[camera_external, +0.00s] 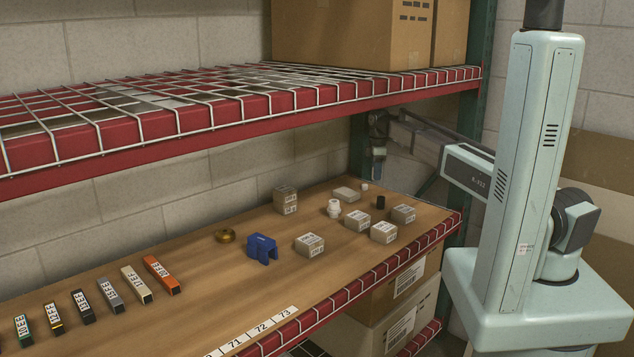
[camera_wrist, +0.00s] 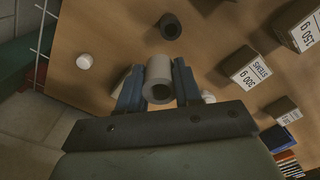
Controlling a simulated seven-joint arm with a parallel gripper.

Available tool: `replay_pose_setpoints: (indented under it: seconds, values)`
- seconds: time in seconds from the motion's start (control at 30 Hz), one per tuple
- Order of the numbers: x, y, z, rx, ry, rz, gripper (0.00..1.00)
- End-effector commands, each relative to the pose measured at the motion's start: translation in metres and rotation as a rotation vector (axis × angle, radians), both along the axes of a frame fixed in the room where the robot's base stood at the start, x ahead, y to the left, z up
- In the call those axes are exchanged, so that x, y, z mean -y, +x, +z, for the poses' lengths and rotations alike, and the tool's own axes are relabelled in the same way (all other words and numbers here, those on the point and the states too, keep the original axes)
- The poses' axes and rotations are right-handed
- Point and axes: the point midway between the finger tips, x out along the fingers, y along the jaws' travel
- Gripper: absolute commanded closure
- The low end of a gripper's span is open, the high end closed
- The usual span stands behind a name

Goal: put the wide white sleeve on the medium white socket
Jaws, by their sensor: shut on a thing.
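The wide white sleeve (camera_wrist: 158,70) is a pale, thick-walled tube. My gripper (camera_wrist: 158,88) is shut on it, with one blue finger on each side and the tube's open end facing the wrist camera. In the external view my gripper (camera_external: 378,166) is above the far right part of the shelf board, and the sleeve is hard to make out. A white stepped piece, apparently the medium white socket (camera_external: 334,208), stands upright on the board to the left of and below my gripper. In the wrist view a bit of something white (camera_wrist: 208,97) shows beside the right finger; I cannot tell if it is the socket.
A black cylinder (camera_external: 381,202) and a small white cap (camera_external: 364,187) stand near the socket. Several grey weight blocks (camera_external: 309,244) surround it. A blue bracket (camera_external: 262,247) and a brass ring (camera_external: 225,236) lie further left. The upper wire shelf (camera_external: 250,100) hangs overhead.

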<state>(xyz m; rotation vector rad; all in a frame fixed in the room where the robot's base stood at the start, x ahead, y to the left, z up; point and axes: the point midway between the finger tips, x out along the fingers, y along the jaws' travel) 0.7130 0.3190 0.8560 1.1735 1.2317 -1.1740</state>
Motion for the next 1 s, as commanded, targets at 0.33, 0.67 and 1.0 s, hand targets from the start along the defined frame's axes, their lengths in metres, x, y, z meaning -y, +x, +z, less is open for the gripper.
replay_pose_setpoints:
  seconds: [0.33,0.67,1.0]
  values:
    - [-0.107,-0.048,0.027,0.001,0.0,0.157,0.95]
    - [-0.169,-0.087,0.052,0.001,0.0,0.151,0.95]
    - [-0.164,-0.089,0.055,0.0,0.0,-0.177,0.95]
